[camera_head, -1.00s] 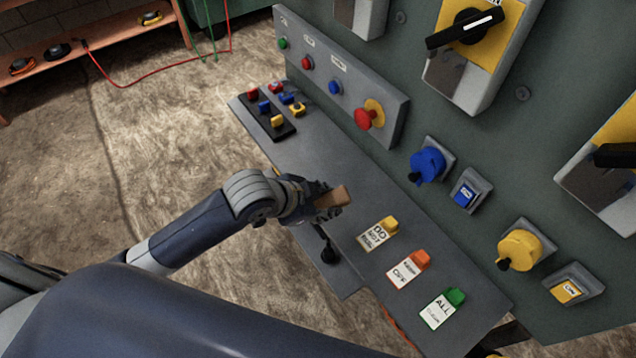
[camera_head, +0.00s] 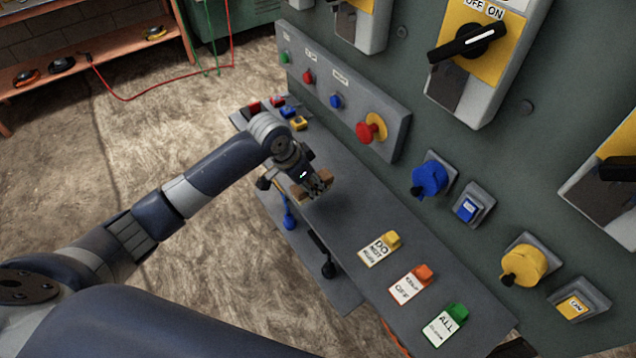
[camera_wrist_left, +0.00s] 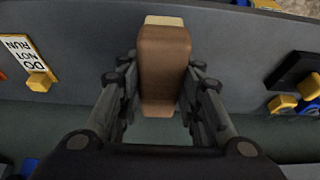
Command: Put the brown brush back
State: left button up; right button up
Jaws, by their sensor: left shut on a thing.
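The brown brush (camera_wrist_left: 165,65) is a brown block with a pale strip at its far end. It sits between the two fingers of my left gripper (camera_wrist_left: 160,100), which is shut on it. In the head view the left gripper (camera_head: 312,186) holds the brush (camera_head: 299,190) over the grey shelf (camera_head: 355,205) of the panel; its fingers hide part of the brush. I cannot tell the exact gap between brush and shelf. Below the shelf's near edge hang a blue-handled item (camera_head: 288,215) and a black-handled item (camera_head: 326,262). My right gripper does not show.
Yellow (camera_head: 380,248), orange (camera_head: 411,284) and green (camera_head: 446,324) tags lie on the shelf's near right part. Several small coloured blocks (camera_head: 292,115) are at its far end, partly behind my arm.

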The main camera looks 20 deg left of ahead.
pick_arm(q)
jog(key=w, duration=0.1)
jog(key=w+d, duration=0.1)
jog(key=shift+w+f, duration=0.15)
jog(key=shift+w, duration=0.25)
jog(key=shift+f+p, duration=0.3)
jog(key=shift+f, duration=1.45)
jog(key=o, duration=0.9)
jog(key=shift+o, duration=0.2)
jog(key=shift+r, duration=0.1)
jog(key=v, duration=1.1)
jog(key=shift+s+a+r, duration=0.1)
jog(key=shift+s+r, duration=0.05)
jog(key=shift+r, duration=0.25)
